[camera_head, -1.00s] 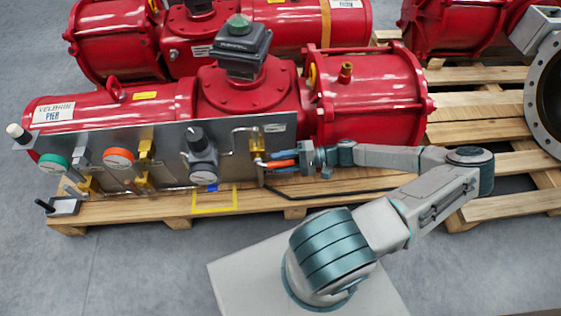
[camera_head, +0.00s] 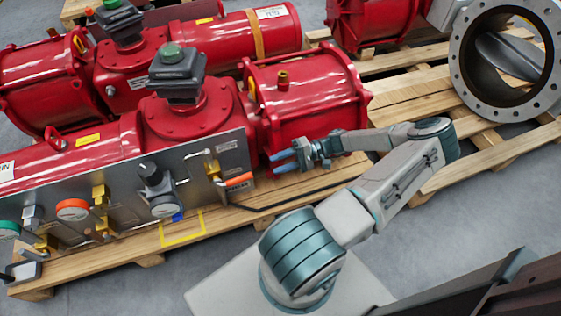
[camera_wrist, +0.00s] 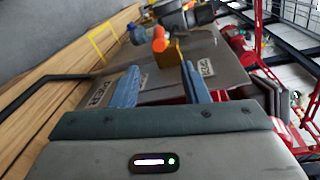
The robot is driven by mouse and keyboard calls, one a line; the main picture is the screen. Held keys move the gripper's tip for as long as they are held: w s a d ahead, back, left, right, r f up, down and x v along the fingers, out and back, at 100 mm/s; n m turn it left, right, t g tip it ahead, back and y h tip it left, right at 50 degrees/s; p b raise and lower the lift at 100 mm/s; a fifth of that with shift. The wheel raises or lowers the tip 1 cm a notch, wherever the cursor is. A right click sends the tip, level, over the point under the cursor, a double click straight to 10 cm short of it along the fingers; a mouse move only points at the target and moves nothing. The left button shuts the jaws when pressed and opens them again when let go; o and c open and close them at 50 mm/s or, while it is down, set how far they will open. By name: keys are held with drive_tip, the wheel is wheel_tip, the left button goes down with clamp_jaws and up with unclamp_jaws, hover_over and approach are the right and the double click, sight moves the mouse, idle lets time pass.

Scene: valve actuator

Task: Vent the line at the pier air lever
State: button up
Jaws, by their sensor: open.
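The air lever has an orange handle (camera_head: 238,180) and a brass valve body (camera_head: 212,166) at the right end of the grey panel (camera_head: 120,200). In the head view the handle points right, roughly along the panel. In the wrist view the orange handle (camera_wrist: 159,40) appears end-on beyond the fingertips, with the brass part (camera_wrist: 173,52) beside it. A label reading PIER (camera_wrist: 101,91) is on the panel near it. My gripper (camera_head: 274,162) is open and empty, to the right of the handle and apart from it. Its blue fingers (camera_wrist: 160,67) are spread in the wrist view.
The panel also carries a black-knobbed regulator (camera_head: 152,176) and gauges with orange (camera_head: 73,209) and green rims. A red actuator (camera_head: 305,95) stands behind my gripper. A dark pipe (camera_wrist: 40,88) runs low along the wooden pallet (camera_head: 280,190). Yellow tape (camera_head: 182,228) marks the pallet.

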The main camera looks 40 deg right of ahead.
drive_tip(key=shift+c, duration=0.3)
drive_tip(key=shift+a+r, duration=0.1)
clamp_jaws()
drive_tip(key=n+g+h+b, duration=0.3)
drive_tip(key=g+h, duration=0.7)
drive_tip(key=h, duration=0.3)
approach(241, 176)
drive_tip(key=s+d+r, duration=0.1)
drive_tip(key=s+r, duration=0.1)
drive_tip(key=w+a+r+t+h, duration=0.1)
drive_tip(key=w+a+r+h, duration=0.2)
drive_tip(key=a+r, duration=0.15)
drive_tip(key=b+x, duration=0.2)
drive_tip(key=x, duration=0.2)
drive_tip(key=b+x, duration=0.2)
drive_tip(key=x, duration=0.2)
drive_tip(key=b+x, duration=0.3)
drive_tip(key=x, duration=0.2)
drive_tip(key=shift+w+d, duration=0.1)
drive_tip(key=shift+d, duration=0.25)
